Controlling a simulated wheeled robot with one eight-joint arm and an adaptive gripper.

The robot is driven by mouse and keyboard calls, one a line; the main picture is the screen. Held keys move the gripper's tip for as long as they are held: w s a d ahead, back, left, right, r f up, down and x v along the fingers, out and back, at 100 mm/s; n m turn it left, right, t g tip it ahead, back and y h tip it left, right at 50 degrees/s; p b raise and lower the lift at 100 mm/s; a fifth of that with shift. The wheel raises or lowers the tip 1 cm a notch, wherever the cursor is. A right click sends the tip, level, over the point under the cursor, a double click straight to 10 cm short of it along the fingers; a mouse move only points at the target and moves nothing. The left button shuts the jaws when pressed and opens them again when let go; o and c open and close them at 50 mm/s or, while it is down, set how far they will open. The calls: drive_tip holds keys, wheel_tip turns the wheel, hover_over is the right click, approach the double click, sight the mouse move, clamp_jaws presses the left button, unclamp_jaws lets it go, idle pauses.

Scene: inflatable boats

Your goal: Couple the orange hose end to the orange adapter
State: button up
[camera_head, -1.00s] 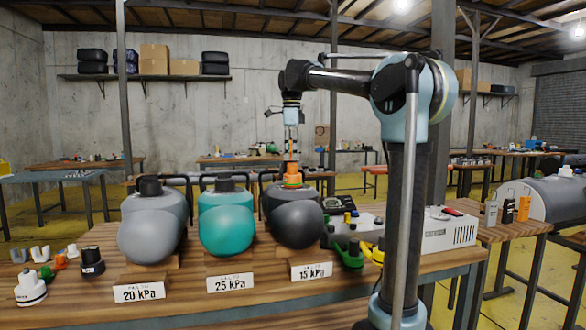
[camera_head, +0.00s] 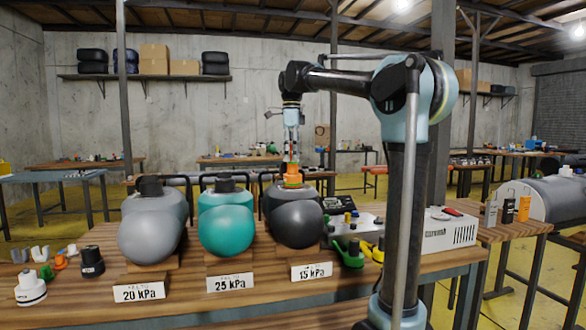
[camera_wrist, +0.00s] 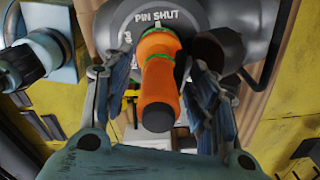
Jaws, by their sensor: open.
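The orange hose end (camera_wrist: 158,95) stands in line with the orange adapter (camera_wrist: 157,44), with a green ring between them in the wrist view. Its dark end points toward the camera. The adapter (camera_head: 292,181) sits on top of the dark grey boat (camera_head: 297,222) behind the 15 kPa card. I cannot tell whether the two are locked together. My gripper (camera_wrist: 150,78) is open, with a finger on each side of the hose end and gaps visible. In the head view my gripper (camera_head: 291,152) is directly above the adapter.
A teal boat (camera_head: 226,228) and a light grey boat (camera_head: 150,240) stand to the left. Green and yellow tools (camera_head: 349,252) and a white box (camera_head: 449,233) lie to the right. Small fittings are at the table's left end.

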drive_tip(key=shift+r, duration=0.15)
wheel_tip(320, 180, up, 12)
drive_tip(key=shift+f, duration=0.2)
